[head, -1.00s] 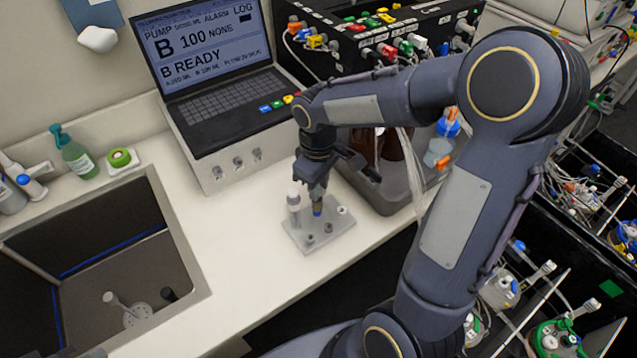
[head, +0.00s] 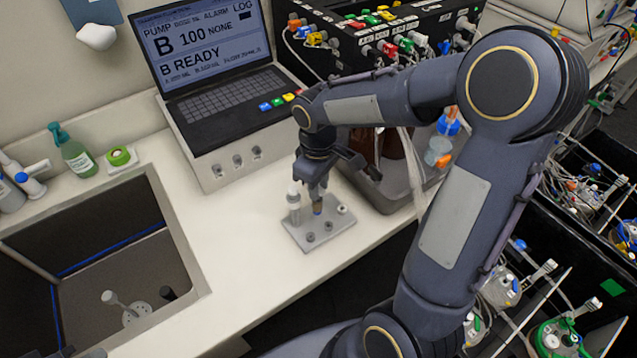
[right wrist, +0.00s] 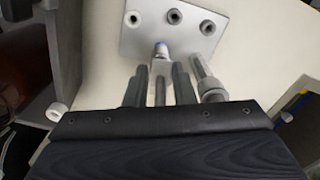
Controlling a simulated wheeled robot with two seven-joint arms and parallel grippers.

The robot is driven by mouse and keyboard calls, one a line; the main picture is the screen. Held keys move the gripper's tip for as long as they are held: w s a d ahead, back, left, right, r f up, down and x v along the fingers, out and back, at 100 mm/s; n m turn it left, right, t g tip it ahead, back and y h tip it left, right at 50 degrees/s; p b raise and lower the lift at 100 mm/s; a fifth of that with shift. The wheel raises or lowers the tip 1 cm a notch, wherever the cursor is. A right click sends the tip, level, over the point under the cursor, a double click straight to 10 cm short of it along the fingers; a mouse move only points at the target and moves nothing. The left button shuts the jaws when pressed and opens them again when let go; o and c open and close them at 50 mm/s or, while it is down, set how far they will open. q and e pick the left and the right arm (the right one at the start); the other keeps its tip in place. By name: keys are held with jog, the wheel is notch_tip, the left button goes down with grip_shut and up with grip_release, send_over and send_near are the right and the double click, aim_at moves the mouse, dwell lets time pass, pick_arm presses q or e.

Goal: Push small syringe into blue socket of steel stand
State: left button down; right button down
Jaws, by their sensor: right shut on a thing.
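The steel stand (head: 333,232) is a flat grey plate with several round sockets on the worktop, and it also shows at the top of the right wrist view (right wrist: 140,38). My right gripper (head: 318,194) is above the stand, pointing down, shut on the small syringe (right wrist: 160,88). The syringe is upright between the fingers. Its lower end meets the blue socket (right wrist: 161,46); how deep it sits cannot be told. In the head view the fingers hide most of the syringe. A larger white syringe (head: 294,204) stands upright in the stand beside the gripper.
A pump console with a laptop-like screen (head: 205,50) stands behind the stand. A grey tray (head: 392,196) with brown bottles is close behind my right gripper. A sink (head: 190,262) lies to the left. The worktop between sink and stand is clear.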

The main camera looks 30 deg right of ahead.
jog(key=c, duration=1.1)
grip_release()
jog(key=shift+c, duration=0.2)
jog(key=shift+r, duration=0.15)
notch_tip(320, 180, up, 7)
jog(key=shift+r, duration=0.3)
jog(key=shift+s+r, duration=0.1)
jog(key=shift+s, duration=0.1)
jog(key=s+a+m+t+y, duration=0.2)
jog(key=s+m, duration=0.1)
jog(key=s, duration=0.5)
jog(key=s+a+m+t+y, duration=0.1)
jog(key=s+a+m+t, duration=0.1)
jog(key=s, duration=0.6)
jog(key=shift+a+f+m+t+y, duration=0.15)
jog(key=shift+f+m+t+y, duration=0.25)
jog(key=shift+m+t, duration=0.5)
